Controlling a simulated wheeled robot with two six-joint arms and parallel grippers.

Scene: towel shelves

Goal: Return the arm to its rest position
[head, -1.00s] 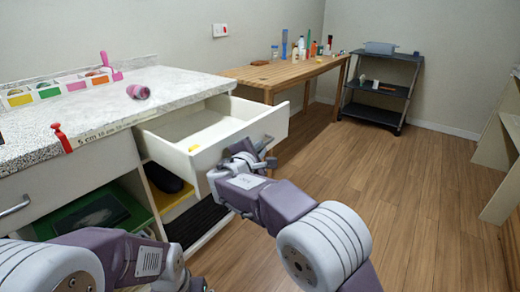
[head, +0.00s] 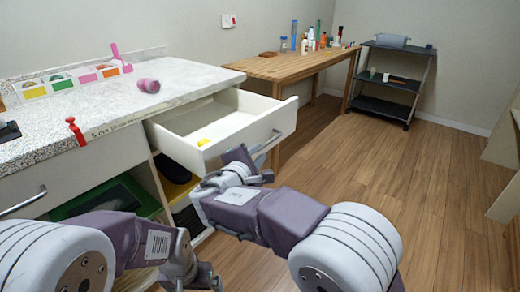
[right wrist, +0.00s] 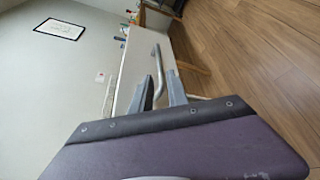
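My right gripper (head: 256,168) is in front of the open white drawer (head: 240,152), just below and in front of its metal handle (head: 264,142). In the right wrist view its two fingers (right wrist: 162,92) are apart, with the handle (right wrist: 158,62) lying beyond and between them in the picture. Nothing is held, and I cannot tell whether a finger touches the handle. My left gripper (head: 202,278) is low at the bottom of the head view, beside the cabinet; its fingertips are not clear.
A small yellow item (head: 203,142) lies in the drawer. The stone-topped counter (head: 105,110) carries a pink cup (head: 149,86) and a red clamp-like item (head: 75,130). A wooden table (head: 285,68) and a dark cart (head: 385,84) stand behind. The floor at right is clear.

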